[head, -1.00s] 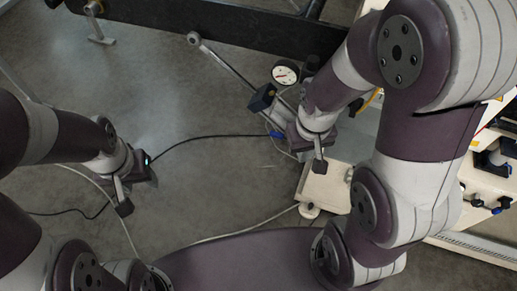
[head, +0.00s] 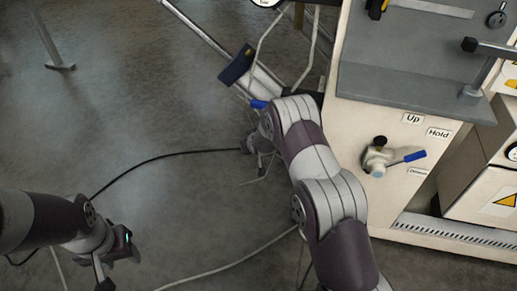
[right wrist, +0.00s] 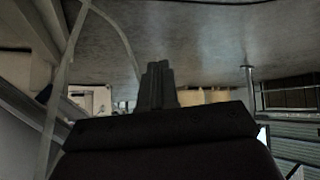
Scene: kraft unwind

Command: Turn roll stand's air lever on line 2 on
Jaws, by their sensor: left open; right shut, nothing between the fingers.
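A valve with a blue lever handle (head: 407,159) sits on the cream panel of a machine at right in the head view, beside the labels Up, Hold and a third, smaller one. Its handle points right and slightly up. A second small blue part (head: 259,104) shows by a grey post, just above my right gripper. I cannot tell whether it is a lever. My right gripper (head: 258,148) is small and partly hidden by its arm. In the right wrist view its fingers (right wrist: 157,86) are shut and empty. My left gripper (head: 116,262) is open, low at left, away from both.
A dark blue box (head: 237,66) and a cut-off dial gauge (head: 266,3) are near the post. Hoses and a black cable (head: 165,155) cross the grey floor. A grey machine top (head: 400,85) fills the upper right.

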